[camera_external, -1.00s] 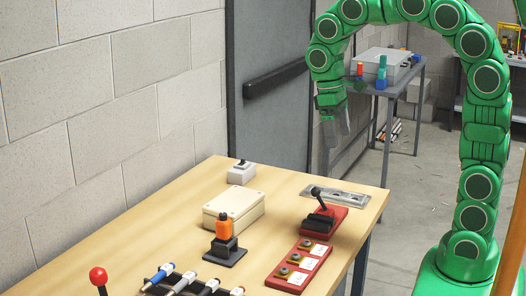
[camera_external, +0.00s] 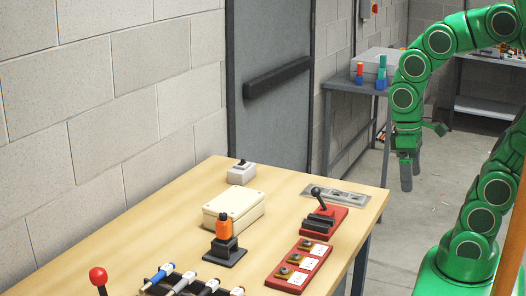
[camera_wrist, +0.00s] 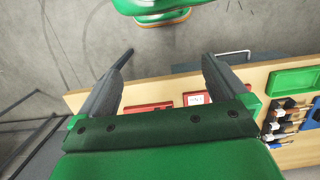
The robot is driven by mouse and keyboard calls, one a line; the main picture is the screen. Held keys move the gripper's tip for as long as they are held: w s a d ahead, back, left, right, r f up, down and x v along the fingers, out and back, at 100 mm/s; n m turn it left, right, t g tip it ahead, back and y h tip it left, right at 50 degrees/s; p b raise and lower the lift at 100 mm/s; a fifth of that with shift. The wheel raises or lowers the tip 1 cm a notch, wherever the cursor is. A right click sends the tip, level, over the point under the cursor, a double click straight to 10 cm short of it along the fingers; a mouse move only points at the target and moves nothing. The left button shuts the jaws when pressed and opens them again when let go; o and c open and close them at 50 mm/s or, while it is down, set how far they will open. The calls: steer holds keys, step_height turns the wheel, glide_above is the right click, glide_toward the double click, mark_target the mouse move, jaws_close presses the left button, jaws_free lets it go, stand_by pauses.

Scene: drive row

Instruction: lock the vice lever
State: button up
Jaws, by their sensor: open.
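The vice (camera_external: 322,220) is a red base with dark jaws on the right part of the wooden table. Its black lever (camera_external: 318,198) has a ball knob and stands up, tilted a little to the left. My gripper (camera_external: 406,185) hangs fingers-down beyond the table's right edge, clear of the vice and touching nothing. In the wrist view my gripper (camera_wrist: 165,65) is open and empty, fingers wide apart. A red piece, probably the vice base (camera_wrist: 148,108), shows partly behind the gripper body there; the lever cannot be made out.
The table (camera_external: 150,240) also bears a red board with labelled blocks (camera_external: 300,265), a cream box (camera_external: 235,207), an orange-handled clamp (camera_external: 224,230), a grey metal plate (camera_external: 348,195) and a red-knobbed lever (camera_external: 98,277). A grey side table (camera_external: 345,87) stands behind. Open floor lies right of the table.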

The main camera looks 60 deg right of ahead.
steer(key=shift+s+f, duration=0.45)
steer(key=shift+s, duration=0.4)
